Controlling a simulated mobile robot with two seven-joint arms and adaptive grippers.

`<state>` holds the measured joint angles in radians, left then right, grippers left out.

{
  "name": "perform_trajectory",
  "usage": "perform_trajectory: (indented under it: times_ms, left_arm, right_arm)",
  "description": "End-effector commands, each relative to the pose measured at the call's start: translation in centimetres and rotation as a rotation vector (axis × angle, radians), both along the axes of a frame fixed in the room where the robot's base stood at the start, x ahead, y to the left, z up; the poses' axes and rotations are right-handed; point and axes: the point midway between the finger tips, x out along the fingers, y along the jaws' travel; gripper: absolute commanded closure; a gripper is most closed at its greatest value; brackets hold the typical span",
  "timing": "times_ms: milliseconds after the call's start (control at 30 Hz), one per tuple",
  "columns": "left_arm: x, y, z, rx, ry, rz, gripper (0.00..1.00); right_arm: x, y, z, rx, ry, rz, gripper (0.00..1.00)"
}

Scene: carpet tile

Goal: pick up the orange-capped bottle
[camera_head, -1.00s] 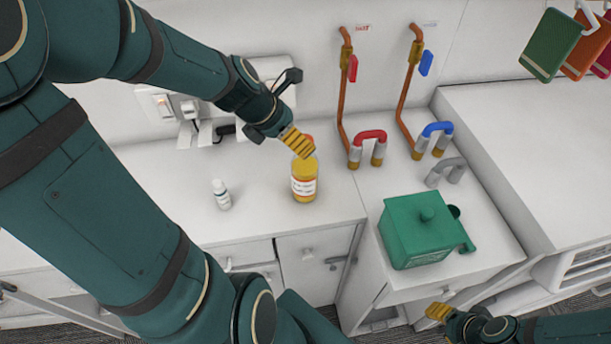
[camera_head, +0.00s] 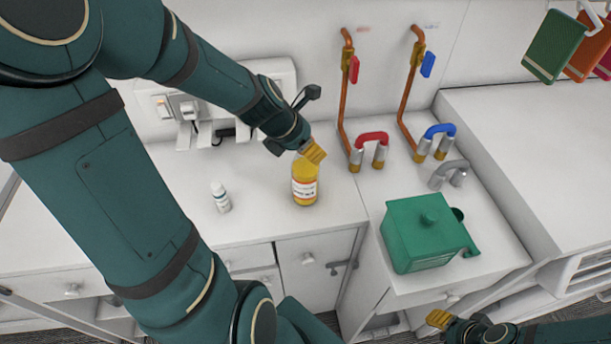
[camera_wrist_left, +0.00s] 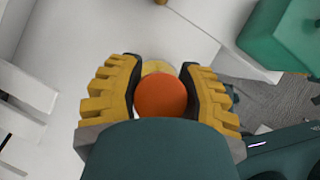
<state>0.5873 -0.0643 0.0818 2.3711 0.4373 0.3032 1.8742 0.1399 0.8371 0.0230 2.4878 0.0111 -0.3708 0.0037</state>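The orange-capped bottle (camera_head: 305,188) has a yellow body with a white label and stands upright on the white counter. Its round orange cap (camera_wrist_left: 161,96) shows in the left wrist view, from above. My left gripper (camera_head: 312,152) is at the bottle's top and hides the cap in the head view. In the left wrist view, its yellow fingers (camera_wrist_left: 160,75) stand apart on either side of the cap, with little room; contact is unclear. My right gripper (camera_head: 438,319) is at the lower right, away from the bottle; its opening is unclear.
A small white bottle (camera_head: 221,197) stands left on the counter (camera_head: 260,222). A green lidded box (camera_head: 425,235) is to the right. Copper pipes (camera_head: 342,100) and red and blue handles (camera_head: 374,140) stand behind. A wall socket panel (camera_head: 178,108) is at the back left.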

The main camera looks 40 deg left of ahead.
Motion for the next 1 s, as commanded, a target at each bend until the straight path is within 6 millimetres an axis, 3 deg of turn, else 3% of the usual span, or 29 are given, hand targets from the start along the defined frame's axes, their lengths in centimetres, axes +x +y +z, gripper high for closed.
perform_trajectory:
  times_ms: [33, 67, 467, 767, 1000]
  left_arm:
    - [0.0, 0.0, 0.0, 0.000, 0.000, 0.000, 0.94]
    - [0.0, 0.0, 0.0, 0.000, 0.000, 0.000, 1.00]
    - [0.0, 0.1, 0.7, 0.001, -0.002, 0.001, 1.00]
    - [0.0, 0.1, 6.0, 0.003, -0.004, 0.000, 1.00]
    - [0.0, 0.1, 9.3, 0.002, -0.004, 0.001, 1.00]
  right_arm:
    - [0.0, 0.0, 0.0, 0.000, 0.000, 0.000, 0.53]
    - [0.0, 0.0, 0.0, 0.000, 0.000, 0.000, 0.53]
    - [0.0, 0.0, 0.5, 0.001, 0.000, 0.000, 0.53]
    - [-0.1, -0.2, 3.7, 0.006, -0.001, 0.001, 0.53]
    - [-0.1, -0.2, 4.8, 0.008, -0.001, 0.001, 0.53]
